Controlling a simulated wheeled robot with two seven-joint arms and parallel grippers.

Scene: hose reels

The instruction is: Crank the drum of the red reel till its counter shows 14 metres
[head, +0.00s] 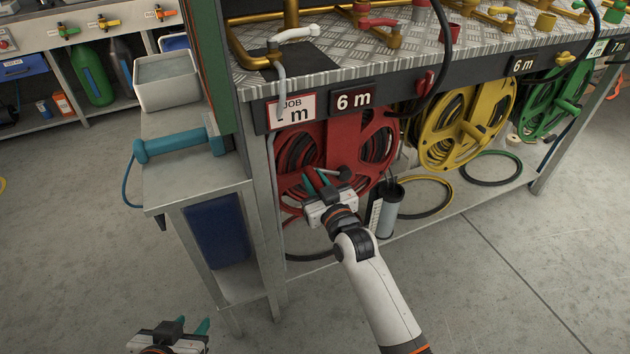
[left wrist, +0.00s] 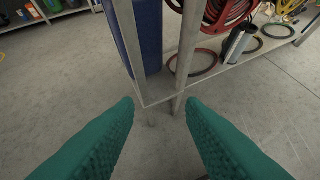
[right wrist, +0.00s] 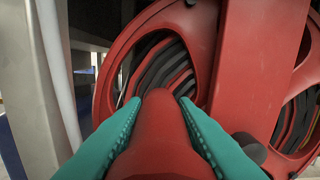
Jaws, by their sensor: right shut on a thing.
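The red reel (head: 372,135) hangs under the bench top at the left end, hose wound inside its drum. Its counter (head: 354,99) reads 6 m. The job card (head: 291,109) beside it is partly covered by a hanging pale hose end, so its number is hidden. My right gripper (head: 316,180) is at the reel's front face. In the right wrist view it is shut on the red crank handle (right wrist: 162,125), with the reel's rim and spokes (right wrist: 245,70) behind. My left gripper (head: 192,328) is low at the left, empty, with fingers apart in the left wrist view (left wrist: 160,120).
A yellow reel (head: 490,100) and a green reel (head: 540,100) hang to the right; the yellow reel's counter (head: 522,64) also reads 6 m. A grey cylinder (head: 388,210) stands on the lower shelf. A side cabinet (head: 170,185) stands left of the red reel. The front floor is clear.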

